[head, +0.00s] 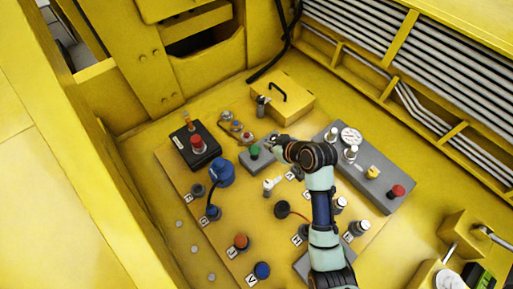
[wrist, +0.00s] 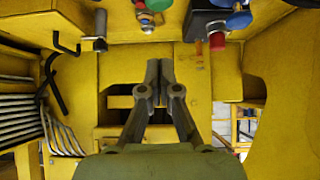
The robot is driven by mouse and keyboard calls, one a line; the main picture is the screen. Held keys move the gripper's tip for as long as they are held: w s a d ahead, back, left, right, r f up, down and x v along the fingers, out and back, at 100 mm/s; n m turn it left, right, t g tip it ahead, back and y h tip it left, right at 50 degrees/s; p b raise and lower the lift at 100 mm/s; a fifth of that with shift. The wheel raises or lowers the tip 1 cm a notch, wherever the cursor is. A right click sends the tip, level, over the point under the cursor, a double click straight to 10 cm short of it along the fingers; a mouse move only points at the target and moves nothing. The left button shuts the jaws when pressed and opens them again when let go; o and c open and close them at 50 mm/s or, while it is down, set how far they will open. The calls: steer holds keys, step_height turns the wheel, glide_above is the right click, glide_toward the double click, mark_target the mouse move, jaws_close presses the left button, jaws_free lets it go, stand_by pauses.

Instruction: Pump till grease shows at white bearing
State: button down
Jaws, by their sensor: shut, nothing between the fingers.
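My gripper (head: 277,141) is in the middle of the yellow panel in the head view, close to a small grey box with a green button (head: 255,150). In the wrist view my gripper's two fingers (wrist: 159,70) are together, with nothing held between them. I cannot tell from the head view whether the fingertips touch the box. A white-and-grey fitting (head: 271,185) stands on the panel below the green button. I cannot tell which part is the white bearing, and no grease can be made out.
A black box with a red button (head: 196,141) and a blue cap (head: 221,172) are to the left. A yellow lidded box (head: 283,98) with a black handle stands behind. Capped fittings crowd the front.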

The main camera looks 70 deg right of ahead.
glide_above(257, 152)
step_height(257, 152, down, 7)
steer(key=shift+f, duration=0.1)
step_height(257, 152, down, 2)
steer(key=shift+f, duration=0.75)
step_height(257, 152, down, 3)
steer(key=b, duration=0.2)
steer(key=shift+f+b, duration=0.1)
steer(key=shift+b, duration=0.2)
